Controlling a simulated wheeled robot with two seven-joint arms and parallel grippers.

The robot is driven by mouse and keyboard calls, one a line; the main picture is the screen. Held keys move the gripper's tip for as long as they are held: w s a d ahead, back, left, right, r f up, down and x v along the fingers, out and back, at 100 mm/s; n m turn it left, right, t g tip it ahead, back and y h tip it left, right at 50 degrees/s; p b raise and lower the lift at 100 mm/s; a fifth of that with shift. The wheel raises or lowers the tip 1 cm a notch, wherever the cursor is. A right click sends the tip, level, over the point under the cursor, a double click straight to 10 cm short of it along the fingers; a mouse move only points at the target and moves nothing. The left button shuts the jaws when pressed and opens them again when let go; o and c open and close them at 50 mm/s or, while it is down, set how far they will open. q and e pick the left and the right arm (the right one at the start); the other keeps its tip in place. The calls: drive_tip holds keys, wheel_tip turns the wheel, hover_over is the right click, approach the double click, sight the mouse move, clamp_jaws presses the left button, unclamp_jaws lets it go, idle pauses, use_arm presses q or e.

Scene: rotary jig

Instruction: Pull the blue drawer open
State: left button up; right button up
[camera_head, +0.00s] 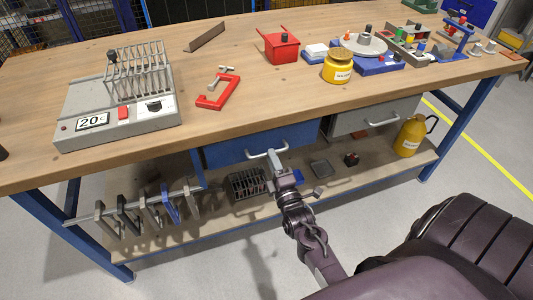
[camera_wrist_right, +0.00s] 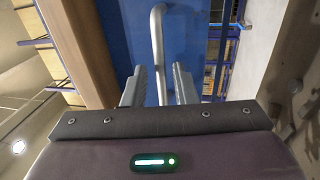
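The blue drawer (camera_head: 226,151) hangs under the workbench top, its front about in line with the grey drawer beside it. Its pale bar handle (camera_head: 262,153) sticks out from the front. My right gripper (camera_head: 278,163) is at the right part of this handle. In the right wrist view the handle (camera_wrist_right: 158,50) runs between the two fingers of my right gripper (camera_wrist_right: 159,85), with a narrow gap on each side, so the fingers look open around it. The blue front (camera_wrist_right: 115,35) lies behind. My left gripper is out of view.
A grey drawer (camera_head: 372,118) is to the right. A lower shelf (camera_head: 336,180) holds a wire basket (camera_head: 246,184) and a yellow can (camera_head: 410,136). Clamps (camera_head: 150,211) hang on a rail at the left. The workbench top (camera_head: 240,95) carries a grey device, a red clamp and other items.

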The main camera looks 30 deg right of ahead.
drive_tip(key=shift+x, duration=1.45)
clamp_jaws()
